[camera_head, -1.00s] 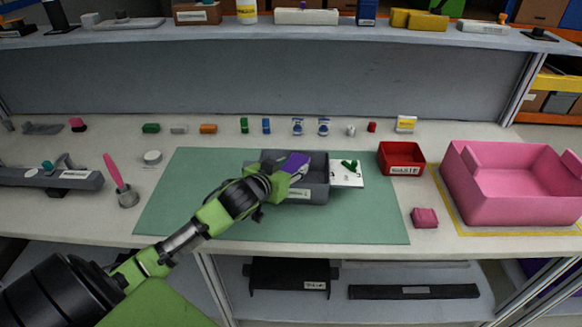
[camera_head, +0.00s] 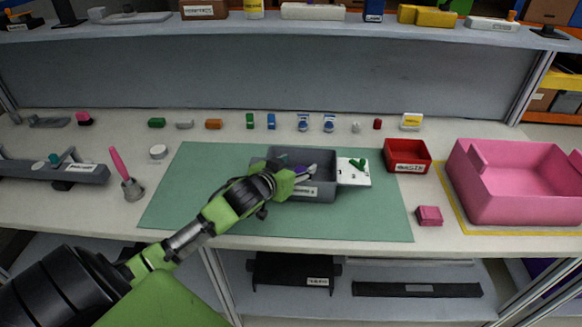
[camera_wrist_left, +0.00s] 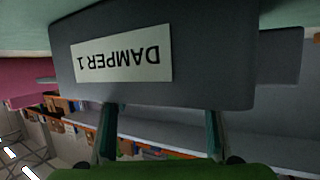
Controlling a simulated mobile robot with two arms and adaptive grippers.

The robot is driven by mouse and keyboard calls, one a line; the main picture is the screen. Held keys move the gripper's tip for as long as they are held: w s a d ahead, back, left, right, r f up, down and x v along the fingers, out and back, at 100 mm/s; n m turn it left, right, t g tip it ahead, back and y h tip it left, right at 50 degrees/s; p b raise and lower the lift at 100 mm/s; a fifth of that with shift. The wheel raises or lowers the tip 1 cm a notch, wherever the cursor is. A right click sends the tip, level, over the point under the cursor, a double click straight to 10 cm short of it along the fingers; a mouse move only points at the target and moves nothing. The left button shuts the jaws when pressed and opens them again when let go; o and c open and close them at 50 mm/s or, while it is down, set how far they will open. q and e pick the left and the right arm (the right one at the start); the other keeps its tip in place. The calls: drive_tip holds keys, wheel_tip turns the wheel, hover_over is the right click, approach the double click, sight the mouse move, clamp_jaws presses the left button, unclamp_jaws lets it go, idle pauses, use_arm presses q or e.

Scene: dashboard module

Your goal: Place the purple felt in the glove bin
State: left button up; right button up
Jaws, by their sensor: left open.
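The grey bin (camera_head: 325,188) stands on the green mat, with a white label on its front wall. Small purple patches, which look like the purple felt (camera_head: 312,168), show inside it beside my fingers; most of the felt is hidden. My left gripper (camera_head: 302,173) reaches over the bin's front left side and is open. In the left wrist view, a grey wall labelled "DAMPER 1" upside down (camera_wrist_left: 122,55) fills the space beyond my fingers (camera_wrist_left: 160,118), and no felt shows there. My right gripper is not in view.
A white card with a green piece (camera_head: 353,172) adjoins the bin's right side. A red bin (camera_head: 407,168), a pink block (camera_head: 429,216) and a large pink bin (camera_head: 500,205) stand to the right. Several small parts line the back. The mat's (camera_head: 375,222) front right is clear.

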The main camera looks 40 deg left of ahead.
use_arm(q)
drive_tip(key=r+v, duration=0.1)
drive_tip(key=v, duration=1.1)
